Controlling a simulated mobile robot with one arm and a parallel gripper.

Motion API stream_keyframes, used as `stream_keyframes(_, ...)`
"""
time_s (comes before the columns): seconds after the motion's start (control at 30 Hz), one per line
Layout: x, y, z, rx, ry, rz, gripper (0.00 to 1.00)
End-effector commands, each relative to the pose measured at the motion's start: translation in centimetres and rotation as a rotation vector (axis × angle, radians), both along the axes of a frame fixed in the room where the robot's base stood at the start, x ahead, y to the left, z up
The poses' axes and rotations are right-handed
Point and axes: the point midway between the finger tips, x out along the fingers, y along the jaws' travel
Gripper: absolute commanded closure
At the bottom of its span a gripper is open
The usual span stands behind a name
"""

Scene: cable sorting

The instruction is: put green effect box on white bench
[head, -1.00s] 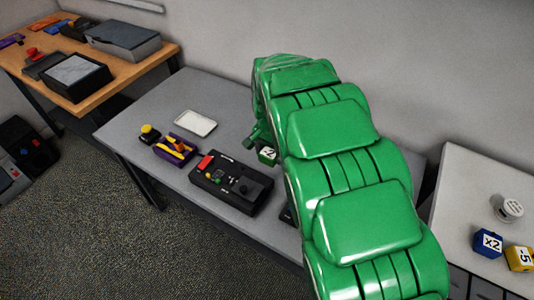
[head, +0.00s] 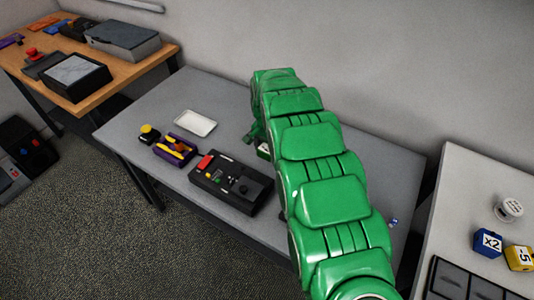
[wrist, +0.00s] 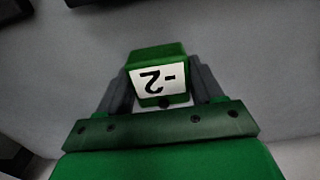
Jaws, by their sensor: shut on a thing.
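The green effect box (wrist: 158,72), with a white label reading "-2", sits between the two dark fingers of my gripper (wrist: 160,88) in the wrist view. My gripper is shut on it. In the head view only a small part of the green box (head: 263,149) shows beside my green arm, over the grey bench. I cannot tell how far it is above the surface. The white bench (head: 455,190) stands at the right, apart from the gripper.
The white bench holds a blue x2 box (head: 487,242), a yellow -5 box (head: 519,257), a white round item (head: 508,209) and a dark tray (head: 465,282). The grey bench holds a black controller (head: 231,184), a purple tray (head: 176,150) and a white dish (head: 194,123).

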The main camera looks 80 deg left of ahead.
Motion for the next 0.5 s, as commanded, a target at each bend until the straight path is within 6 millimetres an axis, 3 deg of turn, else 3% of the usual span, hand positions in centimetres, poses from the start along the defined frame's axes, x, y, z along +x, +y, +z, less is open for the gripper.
stream_keyframes(0.37, 0.0, 0.9, -1.1, 0.002, -0.001, 0.001, 0.69)
stream_keyframes(0.5, 0.1, 0.9, -3.2, 0.001, -0.001, 0.0, 0.69)
